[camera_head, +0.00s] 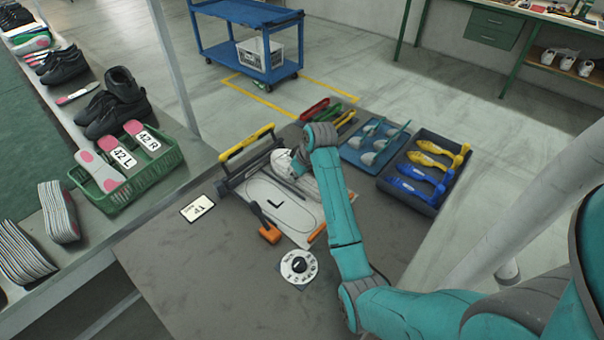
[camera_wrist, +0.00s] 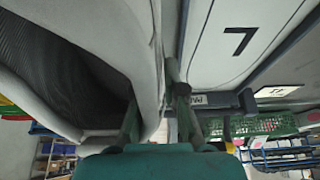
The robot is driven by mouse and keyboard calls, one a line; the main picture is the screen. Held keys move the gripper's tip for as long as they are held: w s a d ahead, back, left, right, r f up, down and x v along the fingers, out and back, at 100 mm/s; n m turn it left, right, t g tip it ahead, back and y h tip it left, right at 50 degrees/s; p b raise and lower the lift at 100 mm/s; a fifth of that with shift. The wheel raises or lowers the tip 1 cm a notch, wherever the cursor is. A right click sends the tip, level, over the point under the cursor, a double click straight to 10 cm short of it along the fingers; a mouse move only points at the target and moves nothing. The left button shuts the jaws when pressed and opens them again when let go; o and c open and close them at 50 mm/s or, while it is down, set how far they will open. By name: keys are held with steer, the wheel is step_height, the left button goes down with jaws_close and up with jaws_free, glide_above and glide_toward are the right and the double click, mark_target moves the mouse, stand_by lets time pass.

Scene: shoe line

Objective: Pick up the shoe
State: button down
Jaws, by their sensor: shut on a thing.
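The white shoe (camera_head: 283,161) shows partly in the head view, at the far end of my arm above the L-marked board (camera_head: 262,198). My forearm and wrist hide much of it. In the wrist view the shoe (camera_wrist: 100,25) fills the left side, with its dark ribbed opening facing the camera. My gripper (camera_wrist: 157,105) is shut on the shoe's white side wall, one finger inside the opening and one outside. The board (camera_wrist: 215,45) with its printed mark shows to the right. Whether the shoe touches the board I cannot tell.
A yellow-handled bar (camera_head: 247,142) stands behind the board. An orange-based tool (camera_head: 269,234) and a round dial (camera_head: 298,266) lie in front. A dark tray (camera_head: 434,205) of blue and yellow forms sits right. A green basket (camera_head: 168,160) stands left.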

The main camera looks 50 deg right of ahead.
step_height(320, 180, up, 10)
steer(key=shift+r, duration=0.1)
stand_by(0.4)
